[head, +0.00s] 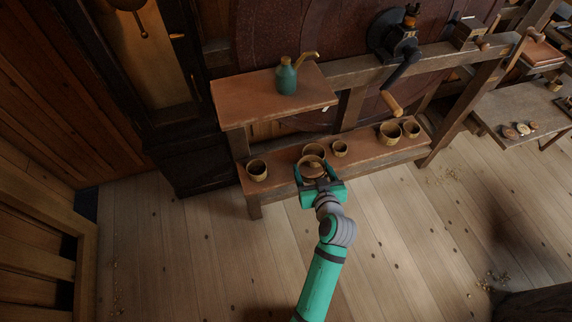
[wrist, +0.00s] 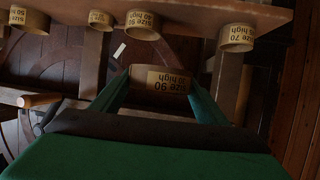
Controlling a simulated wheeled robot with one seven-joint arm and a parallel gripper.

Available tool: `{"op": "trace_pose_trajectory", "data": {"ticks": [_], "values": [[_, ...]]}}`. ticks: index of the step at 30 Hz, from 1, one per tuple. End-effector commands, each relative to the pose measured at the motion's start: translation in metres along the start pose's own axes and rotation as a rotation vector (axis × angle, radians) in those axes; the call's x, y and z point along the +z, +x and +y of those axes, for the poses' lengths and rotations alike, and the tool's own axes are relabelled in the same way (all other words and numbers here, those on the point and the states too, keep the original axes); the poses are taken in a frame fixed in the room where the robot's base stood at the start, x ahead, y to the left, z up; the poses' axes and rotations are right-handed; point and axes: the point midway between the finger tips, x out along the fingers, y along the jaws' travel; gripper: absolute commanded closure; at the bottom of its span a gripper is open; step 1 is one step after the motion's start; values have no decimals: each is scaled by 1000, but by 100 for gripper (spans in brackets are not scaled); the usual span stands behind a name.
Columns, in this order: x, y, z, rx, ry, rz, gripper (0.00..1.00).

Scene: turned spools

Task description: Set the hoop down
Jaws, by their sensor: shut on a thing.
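My gripper (head: 311,172) is shut on a tan hoop (head: 311,160), holding it in front of the low shelf board (head: 285,162). In the wrist view the held hoop (wrist: 160,79) sits between the green fingers (wrist: 155,98), and its upside-down label reads size 90, 30 high. In the head view it overlaps another hoop (head: 314,148) on the board; whether they touch cannot be told there. In the wrist view the held hoop is apart from the hoops on the board.
A hoop (head: 257,171) stands at the board's left end, a small one (head: 340,149) right of centre, and two more (head: 389,134) (head: 411,129) at the right. A green oil can (head: 286,78) stands on the upper shelf (head: 240,98). A crank handle (head: 391,103) hangs above.

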Motion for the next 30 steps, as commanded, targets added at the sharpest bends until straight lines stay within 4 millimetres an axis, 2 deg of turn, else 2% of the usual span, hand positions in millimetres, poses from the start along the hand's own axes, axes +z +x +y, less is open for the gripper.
{"op": "trace_pose_trajectory", "data": {"ticks": [13, 18, 22, 30], "values": [[5, 89, -41, -4, -3, -1, 53], [26, 119, -55, -8, -3, -2, 53], [35, 135, -59, -5, -3, -1, 53], [50, 151, -59, 1, 1, -3, 53]]}}
